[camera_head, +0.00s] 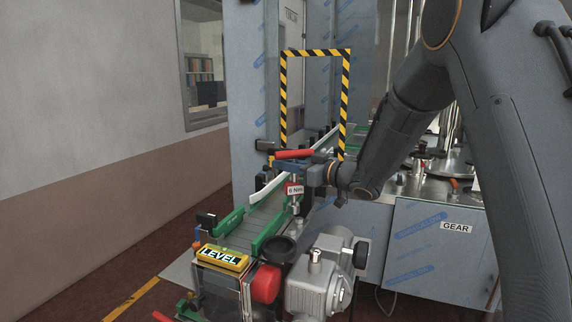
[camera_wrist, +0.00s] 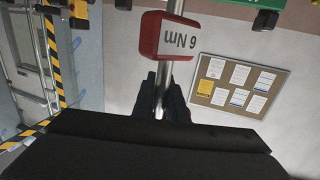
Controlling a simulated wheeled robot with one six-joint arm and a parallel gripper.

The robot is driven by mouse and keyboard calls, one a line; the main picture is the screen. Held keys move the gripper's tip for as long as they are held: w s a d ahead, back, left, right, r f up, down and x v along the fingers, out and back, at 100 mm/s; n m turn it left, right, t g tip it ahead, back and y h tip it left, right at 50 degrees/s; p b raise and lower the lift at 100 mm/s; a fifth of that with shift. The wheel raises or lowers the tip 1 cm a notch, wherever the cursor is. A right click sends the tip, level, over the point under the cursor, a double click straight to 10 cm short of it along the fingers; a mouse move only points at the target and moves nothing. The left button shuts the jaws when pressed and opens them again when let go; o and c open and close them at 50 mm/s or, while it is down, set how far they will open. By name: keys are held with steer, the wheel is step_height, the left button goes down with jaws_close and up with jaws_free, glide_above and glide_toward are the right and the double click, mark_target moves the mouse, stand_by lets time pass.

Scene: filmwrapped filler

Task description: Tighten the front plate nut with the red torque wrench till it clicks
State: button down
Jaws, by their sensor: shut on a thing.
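My gripper (camera_head: 314,173) is above the green-sided conveyor and shut on the red torque wrench (camera_head: 293,154). The wrench's red handle shows beside the gripper, with a red block labelled "6 Nm" and a steel shaft hanging below it. In the wrist view, the dark fingers (camera_wrist: 162,92) are around the steel shaft, and the red "6 Nm" block of the wrench (camera_wrist: 178,36) appears upside down. I cannot make out the front plate nut in either view; the wrench's lower end is small and unclear against the conveyor.
A yellow "LEVEL" box (camera_head: 222,259) sits at the conveyor's near end, beside a round red part (camera_head: 266,284) and a grey motor housing (camera_head: 316,285). A black-and-yellow striped frame (camera_head: 346,100) stands behind. A "GEAR" cabinet (camera_head: 440,265) is at right.

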steer(key=shift+s+a+f+b, duration=0.15)
steer(key=shift+f+b, duration=0.5)
steer(key=shift+f, duration=0.65)
steer(key=shift+w+a+f+b, duration=0.1)
steer(key=shift+f+b, duration=0.5)
steer(key=shift+f, duration=0.85)
steer(key=shift+f, duration=0.35)
steer(key=shift+s+f+b, duration=0.1)
steer(key=shift+f+b, duration=0.2)
steer(key=shift+f, duration=0.1)
steer(key=shift+r+n+g+y, duration=0.2)
steer(key=shift+n+g+y, duration=0.45)
steer(key=shift+g, duration=0.25)
